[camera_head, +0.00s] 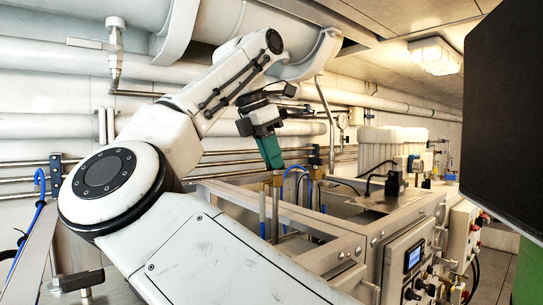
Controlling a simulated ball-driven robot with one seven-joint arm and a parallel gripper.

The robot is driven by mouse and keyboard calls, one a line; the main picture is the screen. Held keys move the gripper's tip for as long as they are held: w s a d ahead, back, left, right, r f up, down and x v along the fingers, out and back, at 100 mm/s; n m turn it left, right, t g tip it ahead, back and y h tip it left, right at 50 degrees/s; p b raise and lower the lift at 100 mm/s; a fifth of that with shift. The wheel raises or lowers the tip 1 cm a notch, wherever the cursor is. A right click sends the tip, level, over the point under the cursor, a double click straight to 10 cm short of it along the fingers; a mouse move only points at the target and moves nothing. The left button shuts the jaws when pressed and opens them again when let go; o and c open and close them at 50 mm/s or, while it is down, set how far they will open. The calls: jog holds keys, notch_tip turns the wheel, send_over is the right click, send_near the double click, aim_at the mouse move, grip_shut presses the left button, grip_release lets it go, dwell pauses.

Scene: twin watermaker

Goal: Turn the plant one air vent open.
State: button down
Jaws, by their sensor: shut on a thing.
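My gripper (274,167) reaches down from the upper left, with its green body (268,148) tilted. Its tips are shut at the top of a small brass-coloured fitting on a thin upright pipe, which I take to be the air vent (272,180). The jaws hide the vent's top, and its handle position is too small to tell. A second, similar brass fitting (316,174) stands just to the right, apart from the gripper.
A metal frame (285,212) surrounds the pipes below the gripper. A control panel with a small screen (413,257) stands at the lower right. White cylinders (380,148) stand behind. Large pipes (50,126) run along the wall. A dark panel (505,130) blocks the right side.

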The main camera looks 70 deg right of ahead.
jog(key=shift+n+t+h, duration=0.3)
jog(key=shift+n, duration=0.6)
jog(key=c, duration=1.2)
grip_release()
jog(key=shift+o, duration=0.2)
jog(key=shift+r, duration=0.1)
jog(key=v, duration=1)
jog(key=shift+r, duration=0.3)
jog(key=shift+w, duration=0.1)
